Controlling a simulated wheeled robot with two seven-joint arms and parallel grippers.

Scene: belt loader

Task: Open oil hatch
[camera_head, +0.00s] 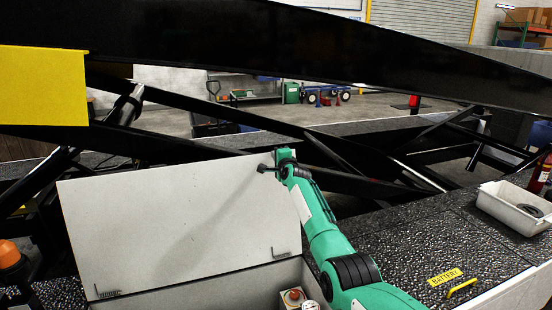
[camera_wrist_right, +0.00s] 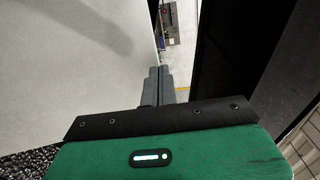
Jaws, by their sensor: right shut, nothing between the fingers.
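The oil hatch lid (camera_head: 180,215) stands raised and tilted back, its pale inner face toward me in the head view. Below it the compartment (camera_head: 205,290) is open, with an orange-and-white cap (camera_head: 293,297) inside at the right. My right gripper (camera_head: 264,168) is at the lid's upper right corner, its fingers shut with nothing between them. In the right wrist view the shut fingers (camera_wrist_right: 159,84) lie beside the lid's pale panel (camera_wrist_right: 75,70). I cannot tell whether they touch it. My left gripper is not in view.
Black loader beams (camera_head: 300,50) cross behind and above the lid. A white bin (camera_head: 512,208) sits on the textured deck at right, near a yellow battery label (camera_head: 445,277) and a yellow handle (camera_head: 462,288). An orange beacon (camera_head: 9,255) stands at left.

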